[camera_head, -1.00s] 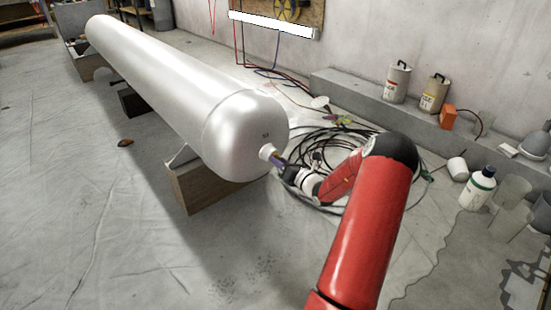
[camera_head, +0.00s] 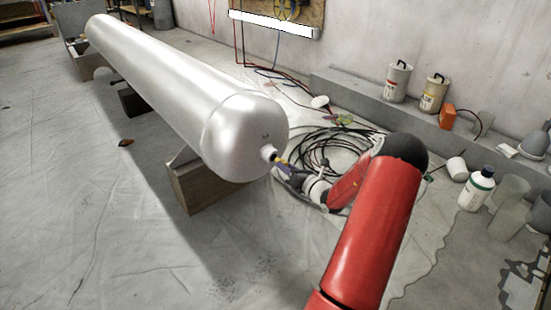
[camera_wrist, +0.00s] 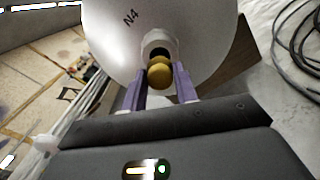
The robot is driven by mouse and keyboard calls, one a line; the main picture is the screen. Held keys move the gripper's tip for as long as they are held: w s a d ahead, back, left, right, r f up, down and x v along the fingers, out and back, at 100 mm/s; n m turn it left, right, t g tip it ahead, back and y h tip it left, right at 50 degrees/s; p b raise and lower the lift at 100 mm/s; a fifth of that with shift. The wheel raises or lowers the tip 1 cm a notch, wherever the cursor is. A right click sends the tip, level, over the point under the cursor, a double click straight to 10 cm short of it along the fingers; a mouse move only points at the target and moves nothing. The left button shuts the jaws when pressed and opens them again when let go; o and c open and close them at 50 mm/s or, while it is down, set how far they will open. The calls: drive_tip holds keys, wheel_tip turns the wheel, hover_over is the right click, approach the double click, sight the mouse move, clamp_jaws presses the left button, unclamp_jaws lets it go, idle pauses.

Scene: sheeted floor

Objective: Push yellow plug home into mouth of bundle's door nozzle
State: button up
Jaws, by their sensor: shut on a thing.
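The big silver bundle (camera_head: 185,88) lies across the floor on blocks. Its short door nozzle (camera_head: 268,152) sticks out of the near rounded end, and the pale ring of the nozzle (camera_wrist: 157,40) also shows in the wrist view, below the mark N4. The yellow plug (camera_wrist: 159,73) is between the purple fingers of my gripper (camera_wrist: 159,70), which is shut on it. The plug overlaps the lower part of the nozzle mouth there; I cannot tell whether it touches or has entered. In the head view, the plug (camera_head: 281,160) is a small yellow spot just right of the nozzle, by my gripper (camera_head: 280,167).
A wooden block (camera_head: 205,188) supports the bundle's near end. Coiled black cables (camera_head: 325,150) lie behind my arm. The floor left of the bundle is mostly clear.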

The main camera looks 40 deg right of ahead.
drive_tip(key=shift+s, duration=0.5)
drive_tip(key=shift+s, duration=0.15)
drive_tip(key=shift+s+d+p, duration=0.2)
drive_tip(key=shift+s+p, duration=0.45)
drive_tip(key=shift+s, duration=1.2)
